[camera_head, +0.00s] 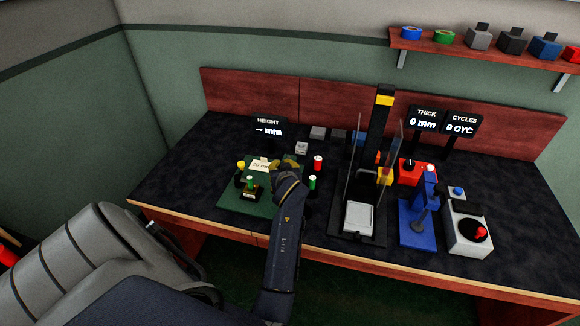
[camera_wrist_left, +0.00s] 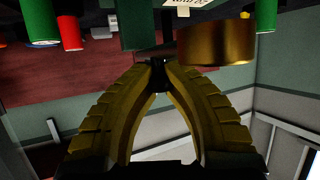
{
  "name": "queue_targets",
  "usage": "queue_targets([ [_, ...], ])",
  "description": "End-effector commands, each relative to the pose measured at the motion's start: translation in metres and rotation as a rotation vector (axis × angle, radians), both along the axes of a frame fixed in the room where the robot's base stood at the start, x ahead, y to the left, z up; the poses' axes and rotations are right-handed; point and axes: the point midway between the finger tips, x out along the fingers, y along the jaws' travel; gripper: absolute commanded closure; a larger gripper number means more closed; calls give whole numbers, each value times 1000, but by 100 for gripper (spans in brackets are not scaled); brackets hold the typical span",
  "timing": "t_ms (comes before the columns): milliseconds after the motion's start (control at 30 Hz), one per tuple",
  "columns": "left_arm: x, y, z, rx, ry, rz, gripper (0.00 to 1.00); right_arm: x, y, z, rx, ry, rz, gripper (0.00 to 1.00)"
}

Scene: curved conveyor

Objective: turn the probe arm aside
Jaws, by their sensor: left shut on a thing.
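The height station is a green base plate (camera_head: 232,200) on the dark bench, with a "HEIGHT" display (camera_head: 268,128) behind it reading "~ mm". My left gripper (camera_head: 288,163) is over the back right of this plate. In the left wrist view its yellow fingers (camera_wrist_left: 160,74) meet on a small dark piece, apparently the end of the probe arm (camera_wrist_left: 158,66). The fingers and my wrist hide most of the probe arm in the head view. A brass cylinder (camera_wrist_left: 215,43) is close beside the fingertips. My right gripper is not in view.
A card (camera_head: 261,166) marked "20 mm" stands on the plate, near a yellow-topped post (camera_head: 240,165). Red (camera_head: 318,162) and green (camera_head: 312,181) cylinders stand just right of my wrist. The tall thickness gauge (camera_head: 378,130) rises farther right. The bench's left end is clear.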

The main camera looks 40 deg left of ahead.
Motion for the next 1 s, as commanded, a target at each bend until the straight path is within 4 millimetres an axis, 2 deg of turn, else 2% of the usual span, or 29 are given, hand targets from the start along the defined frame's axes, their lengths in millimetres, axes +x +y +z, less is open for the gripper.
queue_targets([
  [33,4,1,11,7,-24,0,100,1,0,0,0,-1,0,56],
  [333,4,1,12,8,-25,-1,100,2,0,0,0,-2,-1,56],
  [367,4,1,12,9,-25,-1,87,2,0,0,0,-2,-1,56],
  [400,4,1,12,9,-25,-1,82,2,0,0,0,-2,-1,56],
  [667,3,1,8,6,-17,-1,54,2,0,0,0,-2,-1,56],
  [1000,2,0,5,3,-10,-1,54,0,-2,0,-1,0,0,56],
])
